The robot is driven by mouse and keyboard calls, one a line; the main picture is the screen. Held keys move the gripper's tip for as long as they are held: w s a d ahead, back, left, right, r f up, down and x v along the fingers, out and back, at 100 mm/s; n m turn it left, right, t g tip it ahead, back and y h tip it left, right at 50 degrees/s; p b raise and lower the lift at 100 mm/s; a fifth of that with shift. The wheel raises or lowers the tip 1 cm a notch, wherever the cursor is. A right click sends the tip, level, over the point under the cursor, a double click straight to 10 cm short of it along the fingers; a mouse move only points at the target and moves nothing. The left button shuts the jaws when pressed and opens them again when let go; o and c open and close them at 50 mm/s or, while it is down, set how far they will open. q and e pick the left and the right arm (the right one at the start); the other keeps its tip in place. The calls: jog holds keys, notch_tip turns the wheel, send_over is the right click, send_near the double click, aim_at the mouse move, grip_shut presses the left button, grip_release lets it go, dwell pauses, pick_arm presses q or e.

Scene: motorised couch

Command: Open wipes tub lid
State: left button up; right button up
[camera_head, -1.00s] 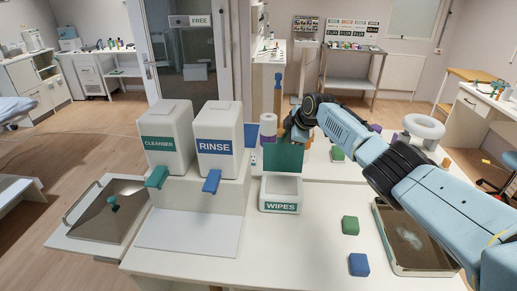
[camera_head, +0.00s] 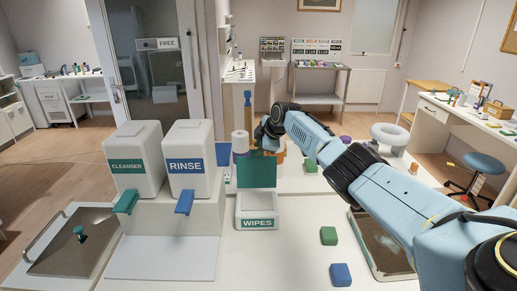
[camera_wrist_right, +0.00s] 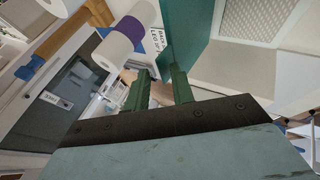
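The white wipes tub (camera_head: 257,212) stands on the white counter, its "WIPES" label facing me. Its green lid (camera_head: 256,171) is raised, standing upright at the tub's rear. My right gripper is just behind and above the lid in the head view, its fingers hidden there by the lid and arm. In the right wrist view, the two green fingers of my right gripper (camera_wrist_right: 160,88) are apart with a gap between them. The lid (camera_wrist_right: 186,35) is beside the right-hand fingertip; I cannot tell whether they touch. My left gripper is out of view.
Cleanser (camera_head: 135,160) and rinse (camera_head: 190,160) dispensers stand left of the tub. A paper roll with a purple band (camera_head: 240,145) stands close to the gripper. Green (camera_head: 328,236) and blue (camera_head: 341,274) blocks and a tray (camera_head: 378,245) lie to the right.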

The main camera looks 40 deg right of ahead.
jog(key=shift+o, duration=0.6)
jog(key=shift+w+d, duration=0.1)
jog(key=shift+w, duration=0.05)
jog(key=shift+f, duration=0.1)
jog(key=shift+s+r, duration=0.2)
jog(key=shift+s, duration=0.05)
jog(key=v, duration=1.3)
